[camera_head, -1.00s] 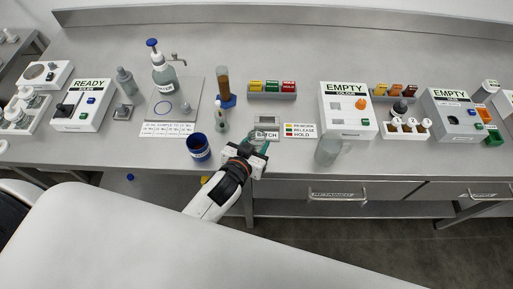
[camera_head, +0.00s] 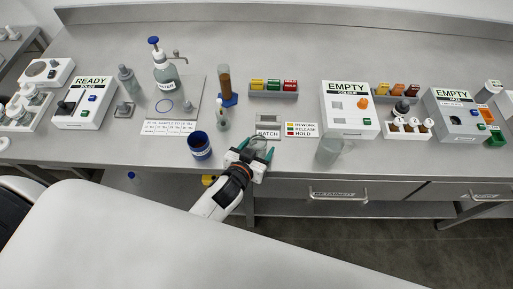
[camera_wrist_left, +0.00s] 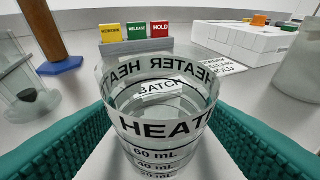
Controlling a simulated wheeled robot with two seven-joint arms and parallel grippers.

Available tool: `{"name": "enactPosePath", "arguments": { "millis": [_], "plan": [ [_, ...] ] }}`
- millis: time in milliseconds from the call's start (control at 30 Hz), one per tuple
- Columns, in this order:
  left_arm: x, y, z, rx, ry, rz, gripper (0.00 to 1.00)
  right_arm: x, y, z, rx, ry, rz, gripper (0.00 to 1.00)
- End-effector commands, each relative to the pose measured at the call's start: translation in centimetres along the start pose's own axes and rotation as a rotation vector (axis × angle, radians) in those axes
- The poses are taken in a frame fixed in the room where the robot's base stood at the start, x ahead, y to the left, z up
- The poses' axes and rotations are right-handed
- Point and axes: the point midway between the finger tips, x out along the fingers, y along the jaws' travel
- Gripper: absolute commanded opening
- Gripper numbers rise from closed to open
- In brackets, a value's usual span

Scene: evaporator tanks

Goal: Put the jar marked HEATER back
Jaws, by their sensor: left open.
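The clear glass jar marked HEATER (camera_wrist_left: 160,120) fills the middle of the left wrist view, with mL lines below its name. It stands between the two teal fingers of my left gripper (camera_head: 257,149), which is open. A narrow gap shows between the jar and each finger, though contact low down is hard to tell. In the head view the jar is too faint to make out clearly between the fingers. A plate marked BATCH (camera_head: 268,133) lies just beyond the gripper, and its label shows through the jar in the wrist view. My right gripper is not in view.
A dark blue cup with brown contents (camera_head: 200,146) stands left of the gripper. A clear beaker (camera_head: 328,151) stands to the right, near the front edge. A REWORK/RELEASE/HOLD card (camera_head: 302,130) lies beside the BATCH plate. A tile with a wash bottle (camera_head: 165,70) is further left.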

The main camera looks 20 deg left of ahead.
Motion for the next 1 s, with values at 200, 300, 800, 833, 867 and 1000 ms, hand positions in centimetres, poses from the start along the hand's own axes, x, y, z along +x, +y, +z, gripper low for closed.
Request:
{"name": "enactPosePath", "arguments": {
  "millis": [200, 300, 800, 833, 867, 1000],
  "plan": [
    [-1.6, 0.0, 0.1, -0.001, 0.001, 0.0, 0.64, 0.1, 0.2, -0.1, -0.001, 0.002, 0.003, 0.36],
    [-3.6, 0.0, 0.0, -0.002, 0.002, 0.0, 0.64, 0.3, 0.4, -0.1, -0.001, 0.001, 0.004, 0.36],
    [-11.8, 0.0, 0.2, 0.0, 0.0, 0.001, 0.64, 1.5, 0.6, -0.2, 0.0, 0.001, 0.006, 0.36],
    [-11.9, 0.0, 0.2, 0.0, 0.0, 0.001, 0.64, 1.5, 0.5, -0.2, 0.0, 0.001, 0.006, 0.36],
    [-12.0, 0.0, 0.2, 0.001, 0.0, 0.001, 0.64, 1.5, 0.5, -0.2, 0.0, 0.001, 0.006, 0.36],
    [-12.1, 0.0, 0.3, 0.001, -0.001, 0.001, 0.64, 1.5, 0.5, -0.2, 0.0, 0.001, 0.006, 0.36]
  ]
}}
